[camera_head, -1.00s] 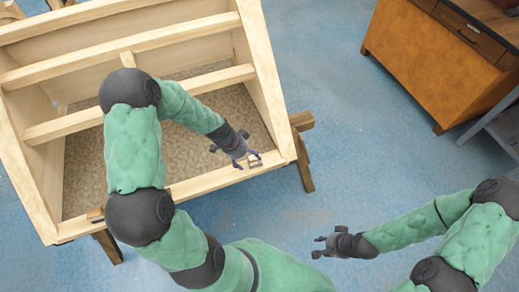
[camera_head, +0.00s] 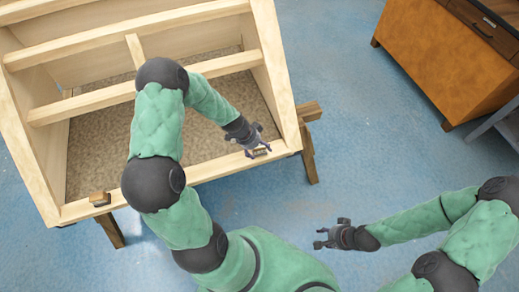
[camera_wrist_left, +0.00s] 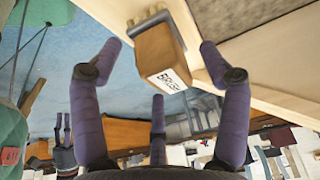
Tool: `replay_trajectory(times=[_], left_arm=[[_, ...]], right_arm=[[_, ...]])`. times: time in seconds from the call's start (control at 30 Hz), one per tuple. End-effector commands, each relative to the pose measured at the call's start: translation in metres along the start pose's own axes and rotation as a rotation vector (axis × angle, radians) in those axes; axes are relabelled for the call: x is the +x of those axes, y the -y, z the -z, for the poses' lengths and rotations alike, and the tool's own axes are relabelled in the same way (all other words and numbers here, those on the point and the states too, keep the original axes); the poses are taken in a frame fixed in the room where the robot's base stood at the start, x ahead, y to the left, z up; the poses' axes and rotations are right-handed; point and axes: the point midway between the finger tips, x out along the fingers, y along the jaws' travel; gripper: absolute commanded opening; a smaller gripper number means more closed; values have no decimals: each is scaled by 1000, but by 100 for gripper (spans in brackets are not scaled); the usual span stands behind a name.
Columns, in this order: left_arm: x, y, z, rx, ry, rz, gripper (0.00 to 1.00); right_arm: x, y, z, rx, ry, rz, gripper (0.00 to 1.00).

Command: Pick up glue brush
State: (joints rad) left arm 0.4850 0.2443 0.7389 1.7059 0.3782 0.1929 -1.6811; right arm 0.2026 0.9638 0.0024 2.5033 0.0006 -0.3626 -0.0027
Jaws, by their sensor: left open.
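The glue brush (camera_head: 261,151) is a small wooden block on the front rail of the wooden frame, near its right corner. In the left wrist view the brush (camera_wrist_left: 164,62) shows a white label reading "BRUSH" and a grey metal part at its far end. My left gripper (camera_head: 257,146) is open at the brush, partly covering it in the head view. In the wrist view its purple fingers stand apart on either side of the block, with visible gaps. My right gripper (camera_head: 324,238) is open and empty, away from the frame over the floor.
The wooden frame (camera_head: 210,166) has several rails and stands on wooden supports (camera_head: 307,150). Another small brown block (camera_head: 100,198) sits on the front rail at the left. An orange-brown cabinet (camera_head: 430,60) stands at the upper right. The blue floor between is clear.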

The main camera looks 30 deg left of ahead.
Motion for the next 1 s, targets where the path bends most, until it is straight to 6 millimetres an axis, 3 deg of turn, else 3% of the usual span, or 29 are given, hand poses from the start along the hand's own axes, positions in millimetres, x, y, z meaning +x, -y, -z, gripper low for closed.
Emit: replay_trajectory(times=[0.1, 0.4, 0.6, 1.0], left_arm=[[13, -1, 0, -1, 0, -1, 76], [15, 0, 0, 0, 0, 0, 74], [15, 0, 0, 0, 0, 0, 17], [12, 0, 1, 0, 0, 0, 17]], right_arm=[[4, -1, 0, 0, 0, 0, 40], [4, -1, 0, 0, 0, 0, 40], [4, -1, 0, 0, 0, 0, 40], [2, -1, 0, 0, 0, 0, 40]])
